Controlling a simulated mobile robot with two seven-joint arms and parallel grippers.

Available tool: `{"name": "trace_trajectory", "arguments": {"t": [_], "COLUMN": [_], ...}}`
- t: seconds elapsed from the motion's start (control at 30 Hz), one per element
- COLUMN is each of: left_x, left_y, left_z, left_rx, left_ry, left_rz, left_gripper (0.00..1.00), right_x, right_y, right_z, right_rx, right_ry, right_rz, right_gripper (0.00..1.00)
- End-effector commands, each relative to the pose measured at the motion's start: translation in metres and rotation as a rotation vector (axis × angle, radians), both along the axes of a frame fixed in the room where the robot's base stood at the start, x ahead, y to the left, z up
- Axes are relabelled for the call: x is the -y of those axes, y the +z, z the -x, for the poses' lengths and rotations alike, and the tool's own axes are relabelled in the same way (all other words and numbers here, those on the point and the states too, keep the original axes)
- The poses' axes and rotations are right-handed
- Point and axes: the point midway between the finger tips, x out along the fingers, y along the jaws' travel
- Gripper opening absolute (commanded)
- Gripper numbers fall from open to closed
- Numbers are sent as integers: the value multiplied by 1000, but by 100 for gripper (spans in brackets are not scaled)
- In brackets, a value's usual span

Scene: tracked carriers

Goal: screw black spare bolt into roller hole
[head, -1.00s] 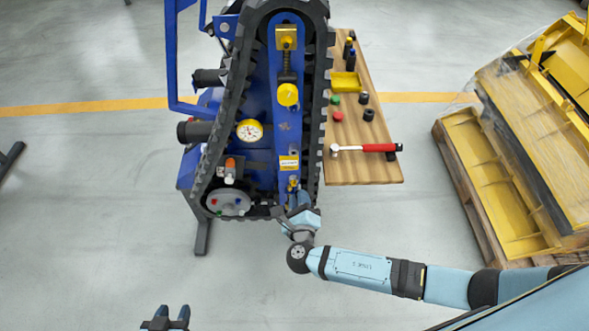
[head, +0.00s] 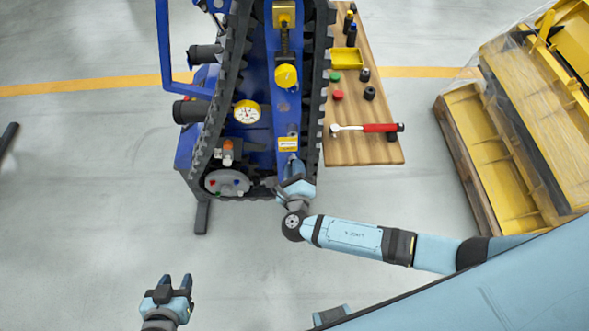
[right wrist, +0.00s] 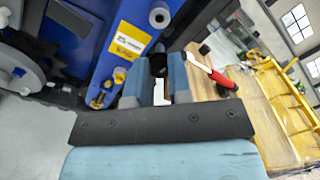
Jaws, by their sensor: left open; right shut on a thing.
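My right gripper (head: 284,184) is at the lower end of the blue tracked carrier frame (head: 285,125). In the right wrist view its fingers (right wrist: 164,75) are shut on a black bolt (right wrist: 160,62), with the bolt's dark end showing between them. A grey round boss with a hole (right wrist: 159,16) is on the blue frame beyond the bolt, apart from it. I cannot tell for certain that this is the roller hole. My left gripper (head: 173,287) is open and empty over the floor at the lower left.
A wooden board (head: 355,148) right of the track holds a red-handled ratchet (head: 368,128), a yellow tray (head: 346,59) and several small parts. Yellow metal parts (head: 490,150) lie on a pallet at the right. A gauge (head: 247,112) projects from the carrier. Floor in front is clear.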

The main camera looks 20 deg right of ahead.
Motion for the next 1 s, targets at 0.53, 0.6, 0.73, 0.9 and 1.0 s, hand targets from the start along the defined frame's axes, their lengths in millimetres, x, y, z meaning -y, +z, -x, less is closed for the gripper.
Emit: {"name": "trace_trajectory", "arguments": {"t": [0.53, 0.6, 0.73, 0.9, 1.0], "left_x": [0, 0, 1, 1, 1], "left_y": [-5, -5, -5, -6, -6], "left_z": [-4, -3, -2, -2, -1], "left_rx": [4, 3, 2, 0, 0], "left_ry": [0, 0, -1, -1, -1], "left_rz": [1, 1, 1, 2, 2], "left_gripper": [43, 43, 43, 43, 43], "right_x": [13, 13, 14, 14, 14], "right_y": [-1, -1, 0, 0, 0], "right_z": [-46, -48, -49, -49, -49], "right_rx": [-1, -1, -1, -1, -1], "right_ry": [-1, -1, -1, -1, -1], "right_rz": [0, 0, 0, 0, 0], "right_gripper": [0, 0, 0, 0, 0]}}
